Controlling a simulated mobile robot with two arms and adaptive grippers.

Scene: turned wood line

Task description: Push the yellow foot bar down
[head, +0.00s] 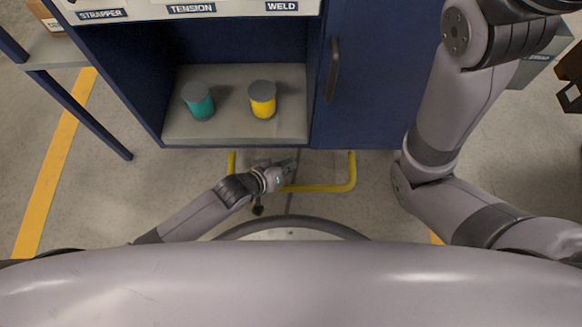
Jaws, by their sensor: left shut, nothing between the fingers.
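The yellow foot bar (325,188) is a U-shaped tube low at the foot of the blue cabinet, with its ends running back under the front edge. My left gripper (287,166) is shut and empty, at the left-middle part of the bar. The gripper and wrist hide part of the bar's front tube. I cannot tell whether the fingers touch the bar or hover above it. My right arm rises on the right side of the view; its gripper is out of the picture.
The blue cabinet's open bay holds a teal-and-grey cylinder (199,101) and a yellow-and-grey cylinder (263,99) on a grey shelf (232,130). A blue door (370,75) with a dark handle (333,70) is right of it. Clear floor lies left, beside a yellow floor line (50,180).

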